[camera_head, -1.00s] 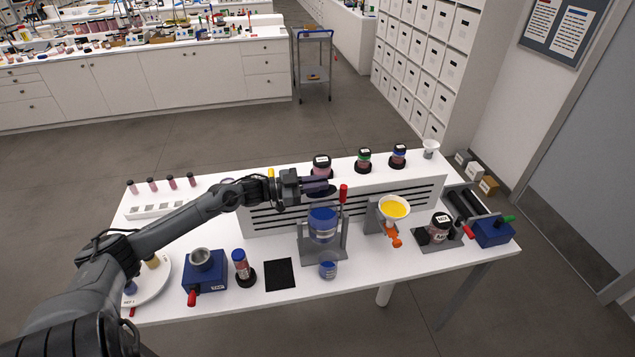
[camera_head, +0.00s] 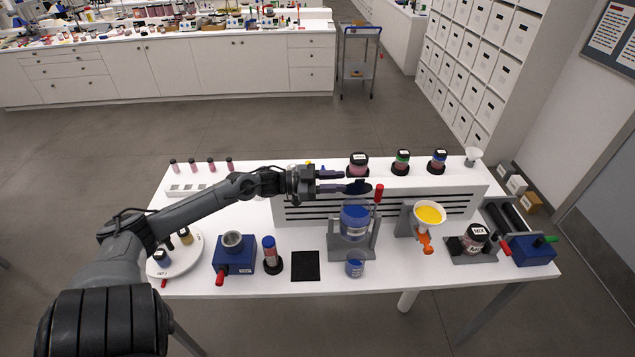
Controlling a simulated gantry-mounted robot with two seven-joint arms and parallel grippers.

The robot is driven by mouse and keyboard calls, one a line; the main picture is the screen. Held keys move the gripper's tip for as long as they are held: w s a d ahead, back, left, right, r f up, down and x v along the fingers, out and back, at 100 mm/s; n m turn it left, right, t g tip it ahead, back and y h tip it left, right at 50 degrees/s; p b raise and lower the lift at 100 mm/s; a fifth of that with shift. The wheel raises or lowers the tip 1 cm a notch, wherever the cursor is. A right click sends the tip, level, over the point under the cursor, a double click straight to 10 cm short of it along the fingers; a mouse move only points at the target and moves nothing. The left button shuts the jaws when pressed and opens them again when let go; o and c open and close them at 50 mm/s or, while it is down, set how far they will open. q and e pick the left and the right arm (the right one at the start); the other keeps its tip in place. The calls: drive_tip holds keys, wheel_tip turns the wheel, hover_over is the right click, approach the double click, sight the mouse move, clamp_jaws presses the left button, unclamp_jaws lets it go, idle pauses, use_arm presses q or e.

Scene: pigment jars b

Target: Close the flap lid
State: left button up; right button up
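A dark, flat oval piece (camera_head: 358,187), which looks like the flap lid, stands above the blue drum (camera_head: 354,219) in the grey stand (camera_head: 372,240). It appears raised off the drum; its hinge is too small to make out. My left gripper (camera_head: 331,181) is just left of the lid, above and left of the drum. Its two dark fingers point right with a gap between them, and nothing clear is held there. The lower finger reaches close to the lid's left edge; I cannot tell if they touch. My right gripper is not in view.
A red-tipped lever (camera_head: 378,193) rises right of the drum. A slotted white panel (camera_head: 300,213) runs behind. A blue jar (camera_head: 355,268) stands in front, a yellow-filled funnel (camera_head: 429,214) to the right. A black mat (camera_head: 305,266) lies at front left.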

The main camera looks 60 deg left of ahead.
use_arm(q)
drive_tip(key=shift+v, duration=2.65)
